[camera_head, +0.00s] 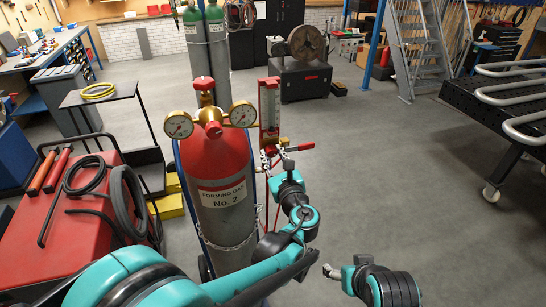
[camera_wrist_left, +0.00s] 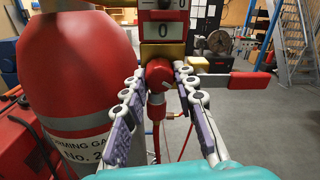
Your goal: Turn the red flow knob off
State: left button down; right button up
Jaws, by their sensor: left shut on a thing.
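The red flow knob (camera_wrist_left: 158,75) sits below the small counter windows of the red flow meter (camera_head: 269,103), which stands right of the red and grey gas cylinder (camera_head: 222,175). My left gripper (camera_head: 277,154) is at the bottom of the meter. In the left wrist view the left gripper (camera_wrist_left: 160,74) has one finger on each side of the knob and is shut on it. The knob is hidden by the fingers in the head view. My right gripper (camera_head: 332,271) is low at the bottom centre, away from the meter; its finger gap is unclear.
A red lever handle (camera_wrist_left: 250,80) sticks out right of the knob. Two round gauges (camera_head: 179,125) (camera_head: 242,114) sit on the cylinder top. A red cart with black hoses (camera_head: 85,225) stands at left. A dark slotted table (camera_head: 500,105) is at right; the floor between is clear.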

pick_arm(q)
jog(key=shift+f+n+b, duration=0.15)
jog(key=shift+n+b, duration=0.45)
jog(key=shift+n, duration=0.6)
jog(key=n+b, duration=0.1)
jog(key=n, duration=0.2)
jog(key=shift+d+n, duration=0.1)
jog(key=shift+n, duration=0.3)
jog(key=n+b, duration=0.2)
jog(key=n, duration=0.4)
jog(key=n+b, duration=0.1)
jog(key=n, duration=0.6)
jog(key=shift+y, duration=0.3)
jog(key=n, duration=0.5)
jog(key=shift+r+n, duration=0.2)
jog(key=shift+n, duration=0.2)
jog(key=shift+b, duration=0.3)
jog(key=c, duration=1.5)
grip_release()
jog(key=shift+o, duration=0.2)
